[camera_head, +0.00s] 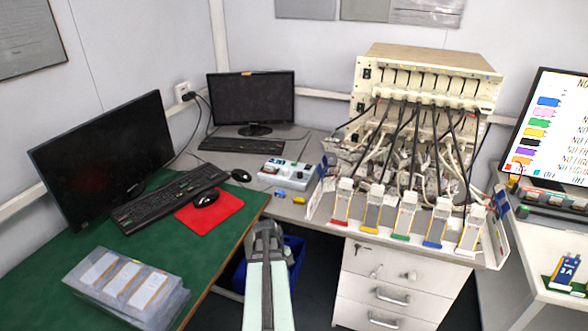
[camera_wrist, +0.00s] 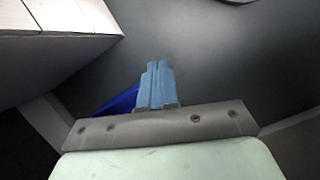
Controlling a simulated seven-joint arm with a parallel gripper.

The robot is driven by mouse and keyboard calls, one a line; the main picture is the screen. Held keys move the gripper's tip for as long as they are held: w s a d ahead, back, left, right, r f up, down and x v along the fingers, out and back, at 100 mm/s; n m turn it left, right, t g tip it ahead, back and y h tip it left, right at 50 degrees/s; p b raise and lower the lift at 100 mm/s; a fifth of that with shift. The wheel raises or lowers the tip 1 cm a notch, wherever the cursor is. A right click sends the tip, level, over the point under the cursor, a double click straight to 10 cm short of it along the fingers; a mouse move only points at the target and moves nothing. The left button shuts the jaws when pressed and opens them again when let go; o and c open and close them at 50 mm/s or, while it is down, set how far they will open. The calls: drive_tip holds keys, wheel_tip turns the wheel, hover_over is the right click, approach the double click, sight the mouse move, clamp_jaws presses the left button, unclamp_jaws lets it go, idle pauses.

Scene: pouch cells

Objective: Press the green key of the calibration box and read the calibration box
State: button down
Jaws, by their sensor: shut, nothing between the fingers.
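A small white and blue box (camera_head: 285,171) stands on the grey desk at the centre, in front of the far keyboard; it looks like the calibration box. Its green key and any reading are too small to make out. My gripper shows in the wrist view with its blue fingers (camera_wrist: 157,84) together and nothing between them. In the head view my arm's end is below and in front of the box, apart from it, and its fingertips are hidden. The box does not show in the wrist view.
A blue bin (camera_head: 296,262) is on the floor beside my arm. Small blue and yellow pieces (camera_head: 299,200) lie near the box. A cabled rack (camera_head: 430,75) and several pouch-cell holders (camera_head: 404,216) stand to the right. A green desk (camera_head: 225,238) is on the left.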

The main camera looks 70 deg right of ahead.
drive_tip(key=d+r+n+h, duration=0.2)
drive_tip(key=d+r, duration=0.6)
drive_tip(key=r, duration=0.4)
drive_tip(key=m+t+h, duration=0.1)
drive_tip(key=m+t, duration=0.6)
approach(296, 164)
drive_tip(key=a+f, duration=0.1)
drive_tip(key=a, duration=0.2)
drive_tip(key=a+f, duration=0.2)
drive_tip(key=a, duration=0.2)
drive_tip(key=a+f, duration=0.2)
drive_tip(key=a, duration=0.2)
drive_tip(key=shift+w+f, duration=0.1)
drive_tip(key=shift+f, duration=0.05)
drive_tip(key=w+d+r+m+t+h, duration=0.1)
drive_tip(key=d+r+m+t, duration=0.3)
drive_tip(key=d+r, duration=0.5)
drive_tip(key=w+d+t, duration=0.1)
drive_tip(key=d, duration=0.3)
drive_tip(key=shift+w+m+h, duration=0.3)
drive_tip(key=shift+m, duration=0.1)
drive_tip(key=shift+f, duration=4.35)
